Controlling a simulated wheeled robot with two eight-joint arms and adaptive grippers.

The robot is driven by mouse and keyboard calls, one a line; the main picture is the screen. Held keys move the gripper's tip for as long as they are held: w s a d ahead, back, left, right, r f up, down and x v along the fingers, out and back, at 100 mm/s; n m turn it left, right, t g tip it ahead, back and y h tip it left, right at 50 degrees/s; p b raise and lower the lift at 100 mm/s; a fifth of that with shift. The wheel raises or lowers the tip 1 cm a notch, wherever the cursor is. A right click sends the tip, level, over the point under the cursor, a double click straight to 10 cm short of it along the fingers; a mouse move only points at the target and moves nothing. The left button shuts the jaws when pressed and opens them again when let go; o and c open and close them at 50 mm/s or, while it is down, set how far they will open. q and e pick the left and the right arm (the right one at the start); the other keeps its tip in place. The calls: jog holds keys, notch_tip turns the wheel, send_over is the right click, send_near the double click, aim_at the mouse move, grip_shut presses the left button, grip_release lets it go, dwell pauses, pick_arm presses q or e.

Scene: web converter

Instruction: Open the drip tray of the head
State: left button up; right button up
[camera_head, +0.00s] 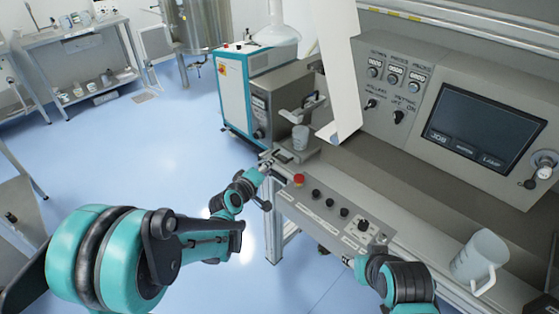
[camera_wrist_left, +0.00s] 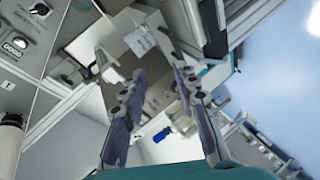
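The grey head unit (camera_head: 285,103) stands beside the teal-sided cabinet, with a light handle on its front. A small grey cup (camera_head: 300,138) stands below the handle. A grey ledge under the cup may be the drip tray; I cannot tell whether it is open. My left gripper (camera_head: 266,164) is low and in front of this ledge, near the left end of the control panel. In the left wrist view my left gripper (camera_wrist_left: 160,112) has its fingers spread with nothing between them. My right arm is at the lower right; its gripper (camera_head: 350,261) is mostly hidden.
A control panel with a red button (camera_head: 299,180) and knobs runs along the bench front. A white sheet (camera_head: 340,75) hangs above the bench. A translucent jug (camera_head: 480,259) stands at the right, near my right arm.

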aim_at(279, 159)
pick_arm(q)
jog(key=w+d+f+n, duration=0.1)
jog(key=w+f, duration=0.1)
jog(key=w, duration=0.2)
jog(key=w+d+f+n+t+b, duration=0.1)
jog(key=w+f, duration=0.2)
jog(key=w, duration=0.1)
jog(key=w+d+f+n+t, duration=0.1)
jog(key=w+f+n, duration=0.1)
jog(key=w, duration=0.2)
jog(key=shift+w+d+f+b, duration=0.15)
jog(key=shift+w+f+b, duration=0.05)
jog(key=shift+f+b, duration=0.1)
grip_shut()
